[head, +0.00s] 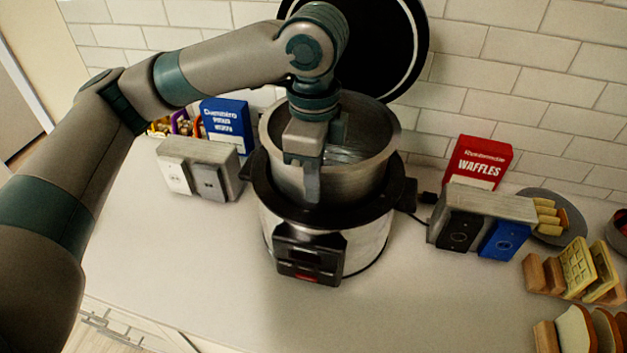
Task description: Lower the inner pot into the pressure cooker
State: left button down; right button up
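The silver inner pot (365,165) stands in the mouth of the pressure cooker (375,240), with its upper wall well above the cooker's black rim. The cooker's round lid (408,50) stands open behind it. My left gripper (318,165) reaches down over the pot's near wall, with one finger outside and the other inside. It appears shut on this wall and hides part of the rim. The pot's bottom is hidden inside the cooker. My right gripper is out of view.
Left of the cooker are a grey toaster (203,168) and a blue box (228,126). To the right are another toaster (480,220), a red waffles box (478,162), a plate with food (545,215) and a waffle rack (575,268). The front counter (200,270) is clear.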

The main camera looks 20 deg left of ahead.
aim_at(313, 208)
pick_arm(q)
jog(key=shift+f, duration=1.2)
jog(key=shift+s+f+b, duration=0.35)
jog(key=shift+s+f, duration=0.1)
jog(key=shift+f, duration=0.25)
jog(key=shift+s+f+b, duration=0.3)
jog(key=shift+s+f, duration=0.1)
jog(key=shift+f, duration=0.25)
jog(key=shift+w+f, duration=0.15)
jog(key=shift+f, duration=0.1)
jog(key=shift+w+f, duration=0.35)
jog(key=shift+w, duration=0.65)
jog(key=shift+s+r, duration=0.2)
jog(key=shift+s, duration=0.1)
jog(key=c, duration=2)
grip_release()
jog(key=shift+w, duration=0.2)
jog(key=shift+s, duration=0.15)
jog(key=shift+f, duration=0.1)
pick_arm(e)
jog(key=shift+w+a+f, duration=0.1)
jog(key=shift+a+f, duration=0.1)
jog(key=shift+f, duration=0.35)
pick_arm(q)
jog(key=shift+s, duration=0.1)
